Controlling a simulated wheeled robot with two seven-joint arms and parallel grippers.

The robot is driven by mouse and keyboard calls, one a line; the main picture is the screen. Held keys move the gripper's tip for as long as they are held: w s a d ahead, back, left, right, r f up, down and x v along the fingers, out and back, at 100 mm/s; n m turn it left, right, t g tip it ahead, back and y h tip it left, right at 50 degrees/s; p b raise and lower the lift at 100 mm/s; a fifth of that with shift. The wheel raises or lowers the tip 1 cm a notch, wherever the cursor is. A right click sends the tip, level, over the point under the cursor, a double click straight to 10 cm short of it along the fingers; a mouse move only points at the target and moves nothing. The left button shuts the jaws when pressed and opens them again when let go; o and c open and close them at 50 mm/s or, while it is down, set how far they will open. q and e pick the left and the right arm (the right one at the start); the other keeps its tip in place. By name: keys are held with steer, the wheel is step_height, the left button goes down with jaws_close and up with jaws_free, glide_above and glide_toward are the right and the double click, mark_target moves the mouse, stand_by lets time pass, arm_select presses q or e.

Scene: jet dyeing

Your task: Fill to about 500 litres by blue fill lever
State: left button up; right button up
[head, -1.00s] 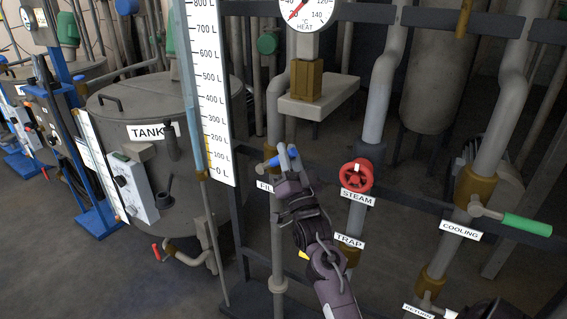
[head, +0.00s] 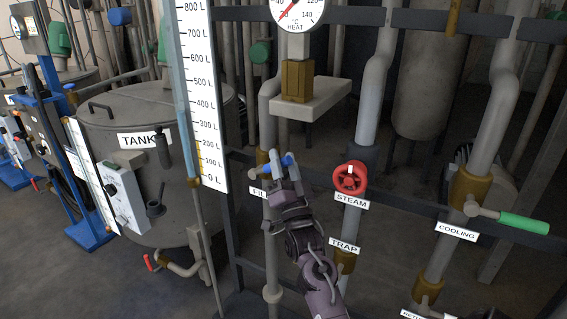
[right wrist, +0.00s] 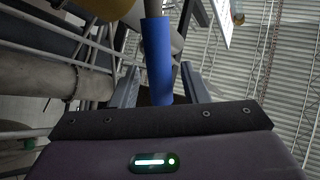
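The blue fill lever (head: 287,160) sits on the fill valve, beside the partly hidden FILL label (head: 258,193). My right gripper (head: 280,163) is at the lever. In the right wrist view the blue lever handle (right wrist: 157,60) stands between the two fingers (right wrist: 158,88), with a gap on each side, so the gripper is open around it. The level scale (head: 206,100) reads from 0 to above 800 L. The sight tube (head: 183,90) beside it looks bluish; its exact level is hard to read. My left gripper is not in view.
The red STEAM wheel (head: 350,178) is just right of my right gripper. The green COOLING lever (head: 523,223) is farther right. A heat dial (head: 297,12) is above. The tank (head: 160,105) and its control box (head: 122,195) stand at left.

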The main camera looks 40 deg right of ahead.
arm_select(q)
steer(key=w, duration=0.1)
steer(key=b, duration=0.1)
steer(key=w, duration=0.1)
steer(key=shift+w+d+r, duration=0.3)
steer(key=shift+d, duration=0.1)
arm_select(e)
steer(key=v, duration=0.8)
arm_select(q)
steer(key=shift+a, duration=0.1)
arm_select(e)
steer(key=shift+r, duration=0.1)
